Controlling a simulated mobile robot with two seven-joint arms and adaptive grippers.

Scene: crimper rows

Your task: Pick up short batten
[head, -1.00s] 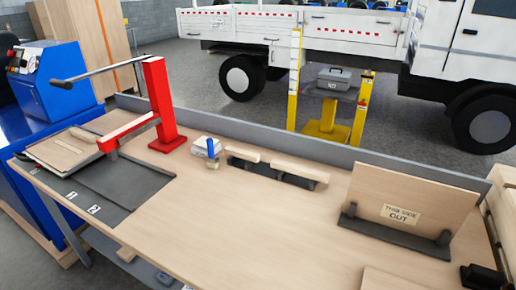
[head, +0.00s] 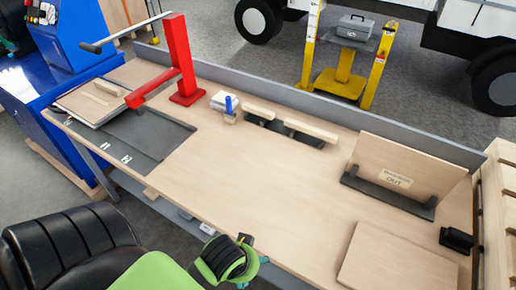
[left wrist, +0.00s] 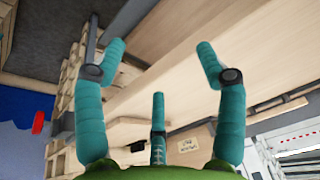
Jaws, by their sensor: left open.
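The short batten (head: 259,112) is a pale wooden strip. It lies in a dark holder on the workbench, left of a longer batten (head: 311,131). My left gripper (head: 247,256) is low in the head view, in front of the bench's near edge and well apart from the batten. In the left wrist view its teal fingers (left wrist: 160,62) are spread with nothing between them. I cannot make out the short batten in that view. My right gripper is not in view.
The workbench (head: 240,180) is clear in the middle. A red lever press (head: 180,60) stands left, a white block with a blue item (head: 226,103) near the battens. An upright board with a label (head: 405,165), a flat panel (head: 398,258) and a black box (head: 457,240) are right.

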